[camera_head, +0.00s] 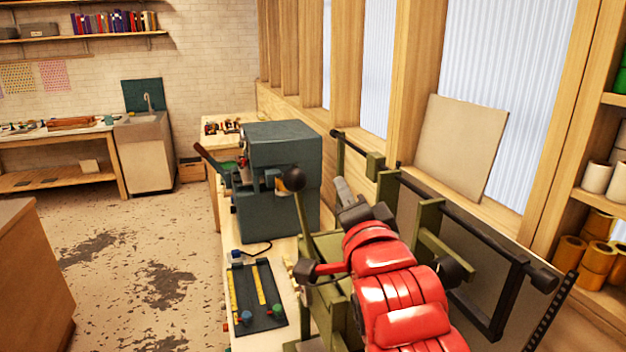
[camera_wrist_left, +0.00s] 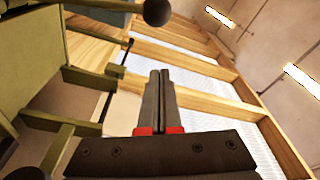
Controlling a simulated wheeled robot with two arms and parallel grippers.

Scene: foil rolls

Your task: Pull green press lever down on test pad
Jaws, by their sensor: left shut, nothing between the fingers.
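The olive-green press (camera_head: 323,246) stands on the bench, partly hidden behind my red arm. Its lever (camera_head: 301,216) stands nearly upright and ends in a black ball knob (camera_head: 292,179). The knob also shows at the top of the left wrist view (camera_wrist_left: 157,12). My left gripper (camera_head: 342,187) is to the right of the knob in the head view, apart from it. Its fingers (camera_wrist_left: 160,75) are shut with nothing between them, pointing up toward the window side in the left wrist view. I cannot make out a test pad on the press. My right gripper is not in view.
A dark teal machine (camera_head: 282,146) with a side handle stands behind the press. A dark board with yellow strips (camera_head: 258,295) lies at the bench's front. Black bars on olive brackets (camera_head: 430,243) run along the right, near my arm. Open floor (camera_head: 140,255) lies to the left.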

